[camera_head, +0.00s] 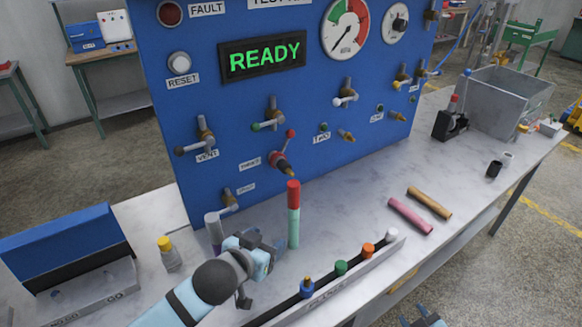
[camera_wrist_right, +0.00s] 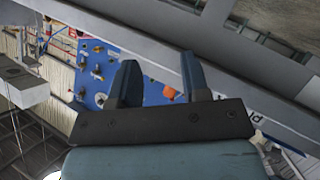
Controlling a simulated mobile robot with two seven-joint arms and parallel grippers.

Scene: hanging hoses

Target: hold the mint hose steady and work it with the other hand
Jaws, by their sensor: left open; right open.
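The mint hose (camera_head: 293,228) stands upright in front of the blue panel, with a red section at its top. My left gripper (camera_head: 270,243) is open, just left of the hose's lower part; I cannot tell if the jaws touch or surround it. My right gripper (camera_head: 428,318) is at the bottom edge of the head view, well away from the hose. Its two fingers (camera_wrist_right: 160,80) are apart and empty in the right wrist view. The mint hose is not clear in that view.
A blue test panel (camera_head: 225,115) with valves stands behind. A rail (camera_head: 325,290) with coloured caps lies in front. Pink (camera_head: 410,216) and tan (camera_head: 429,203) tubes lie at right. A grey-purple cylinder (camera_head: 214,229) and yellow-capped bottle (camera_head: 169,254) stand at left.

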